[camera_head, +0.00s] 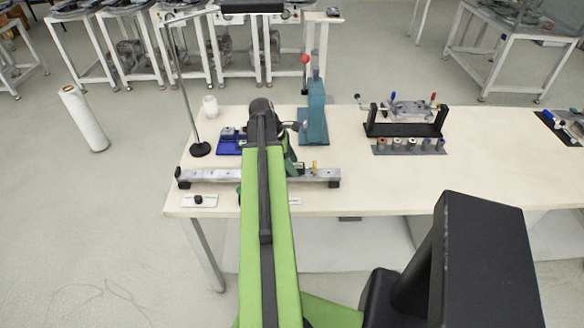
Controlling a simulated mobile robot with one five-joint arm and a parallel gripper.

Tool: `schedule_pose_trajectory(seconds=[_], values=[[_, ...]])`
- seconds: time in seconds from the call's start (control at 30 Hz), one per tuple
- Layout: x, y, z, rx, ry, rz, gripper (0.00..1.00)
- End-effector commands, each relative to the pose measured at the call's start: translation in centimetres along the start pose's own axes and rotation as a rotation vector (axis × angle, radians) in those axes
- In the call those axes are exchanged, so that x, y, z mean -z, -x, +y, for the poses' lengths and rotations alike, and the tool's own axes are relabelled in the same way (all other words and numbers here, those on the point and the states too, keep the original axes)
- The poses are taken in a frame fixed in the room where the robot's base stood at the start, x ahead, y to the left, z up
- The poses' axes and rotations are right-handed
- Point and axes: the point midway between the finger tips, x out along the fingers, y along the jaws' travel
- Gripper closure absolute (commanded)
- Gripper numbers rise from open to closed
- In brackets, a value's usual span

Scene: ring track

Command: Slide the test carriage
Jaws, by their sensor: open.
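A grey metal rail (220,178) lies across the front left of the cream table, with dark end blocks. My green and black arm crosses over its middle. A small yellow piece (314,166) stands on the rail right of my arm; I cannot tell whether it belongs to the test carriage. No carriage can be clearly made out, and the rail's middle is hidden behind my arm. My gripper (292,163) shows only in part beside the arm, low near the rail. It is open. Its fingertips are hidden, and I cannot tell whether they touch anything.
A teal press (316,112) with a red knob stands behind the rail. A blue fixture (229,142), a lamp stand (200,149) and a white cup (210,106) are at the left. A black rack (405,129) stands to the right. The table's right front is clear.

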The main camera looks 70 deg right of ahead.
Motion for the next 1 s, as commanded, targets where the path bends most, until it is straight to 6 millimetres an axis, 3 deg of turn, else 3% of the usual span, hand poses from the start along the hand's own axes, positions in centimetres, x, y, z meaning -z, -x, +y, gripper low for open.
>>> schedule_pose_trajectory(seconds=[0.13,0.53,1.0], values=[[-0.04,0.07,0.00,0.000,0.000,0.000,0.48],[-0.06,0.04,-0.02,0.001,-0.001,0.000,1.00],[-0.06,0.02,-0.06,0.002,-0.001,0.000,1.00]])
